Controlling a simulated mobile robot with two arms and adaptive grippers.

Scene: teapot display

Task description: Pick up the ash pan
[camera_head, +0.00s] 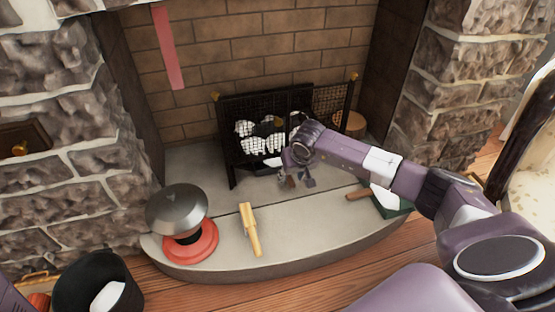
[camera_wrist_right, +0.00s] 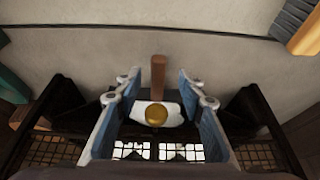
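My right gripper (camera_head: 297,181) reaches down in front of the black fire grate (camera_head: 232,174) in the head view. In the right wrist view the gripper (camera_wrist_right: 157,88) is open, its two blue-grey fingers apart. Between them show a brown wooden handle (camera_wrist_right: 158,75), a white piece and a round golden knob (camera_wrist_right: 156,114). These appear to belong to the ash pan at the grate, but its body is mostly hidden. I cannot tell whether the fingers touch it. My left gripper is not in view.
A green object (camera_head: 390,208) lies to the right. A black bucket (camera_head: 97,287) is at the lower left. The hearth's front middle is clear.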

